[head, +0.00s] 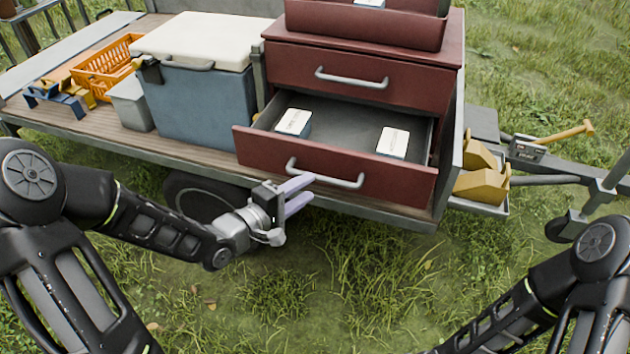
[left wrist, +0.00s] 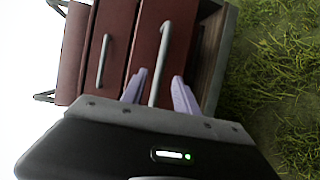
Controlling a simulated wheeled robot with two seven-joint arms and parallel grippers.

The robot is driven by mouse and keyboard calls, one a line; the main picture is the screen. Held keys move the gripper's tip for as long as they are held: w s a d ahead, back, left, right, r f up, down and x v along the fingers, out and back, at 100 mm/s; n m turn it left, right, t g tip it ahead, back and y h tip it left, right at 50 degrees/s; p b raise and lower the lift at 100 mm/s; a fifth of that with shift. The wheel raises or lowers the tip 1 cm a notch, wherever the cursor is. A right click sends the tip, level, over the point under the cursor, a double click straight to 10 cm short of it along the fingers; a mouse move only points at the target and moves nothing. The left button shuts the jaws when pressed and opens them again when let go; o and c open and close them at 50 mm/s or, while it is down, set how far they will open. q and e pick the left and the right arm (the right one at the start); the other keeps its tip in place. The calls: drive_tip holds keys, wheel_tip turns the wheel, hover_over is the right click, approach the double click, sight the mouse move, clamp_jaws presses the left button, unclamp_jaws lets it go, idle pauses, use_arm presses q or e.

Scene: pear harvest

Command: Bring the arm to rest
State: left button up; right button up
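My left arm comes in from the left in the head view, and its gripper (head: 299,193) is in front of the lower drawer. Its two pale purple fingers are apart with nothing seen between them in the head view. In the left wrist view the fingers (left wrist: 157,92) are also spread, with the drawer handle (left wrist: 161,62) showing between them; I cannot tell how near it is. The lower red drawer (head: 262,150) is pulled out and holds two white-topped boxes (head: 293,122). My right arm (head: 510,318) shows at lower right; its gripper is out of view.
The red cabinet (head: 452,105) stands on a wooden trailer bed (head: 130,139). A blue cooler (head: 205,105) with a white lid, a grey box (head: 131,103) and an orange crate (head: 101,72) stand left of it. Grass (head: 330,290) lies open in front.

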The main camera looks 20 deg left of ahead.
use_arm(q)
drive_tip(key=shift+v, duration=0.85)
drive_tip(key=s+f+m+g+y, duration=0.2)
drive_tip(key=s+f+m+g, duration=0.1)
drive_tip(key=f, duration=0.6)
drive_tip(key=s+f+m+g+y, duration=0.2)
drive_tip(key=s+f+m+g, duration=0.15)
drive_tip(key=f, duration=0.55)
drive_tip(key=s+d+f+m+g+p, duration=0.1)
drive_tip(key=s+d+f+m+g, duration=0.1)
drive_tip(key=s+d+f, duration=0.3)
drive_tip(key=s+d+f+m+g+h+p, duration=0.1)
drive_tip(key=s+d+f+m+g, duration=0.2)
drive_tip(key=s, duration=0.9)
drive_tip(key=d+f+g, duration=0.2)
drive_tip(key=d+f, duration=0.1)
drive_tip(key=shift+s+d, duration=0.25)
drive_tip(key=shift+s, duration=0.15)
